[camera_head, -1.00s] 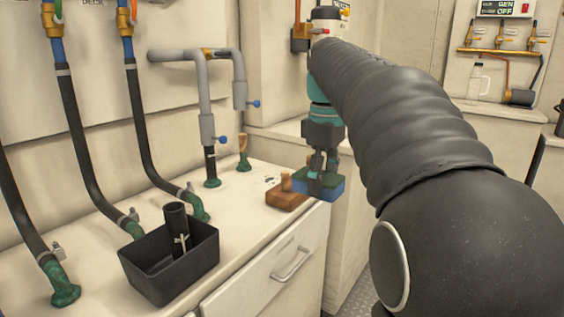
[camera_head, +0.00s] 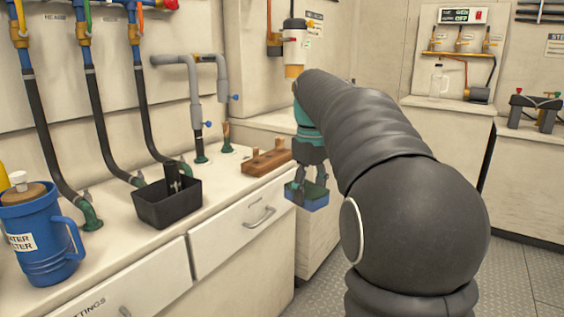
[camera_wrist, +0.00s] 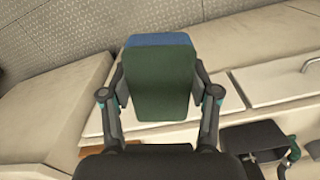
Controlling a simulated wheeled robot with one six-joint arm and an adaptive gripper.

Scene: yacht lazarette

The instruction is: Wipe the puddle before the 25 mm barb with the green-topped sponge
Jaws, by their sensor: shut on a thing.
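My gripper (camera_head: 306,182) is shut on the green-topped sponge (camera_head: 313,196), which has a blue lower layer. The sponge is in the air, beside the front right end of the counter. In the wrist view the sponge's green face (camera_wrist: 160,85) fills the space between the fingers (camera_wrist: 160,95). Several green hose barbs stand along the counter, among them one at the left (camera_head: 90,217) and one at the back (camera_head: 201,157). I cannot tell which is the 25 mm one. No puddle can be made out.
On the counter (camera_head: 225,185) are a black bin (camera_head: 167,208), a wooden block (camera_head: 266,160) and a blue water jug (camera_head: 38,243). Black hoses rise from the barbs to the wall. Drawers with handles form the counter's front. Open floor (camera_head: 510,265) lies at right.

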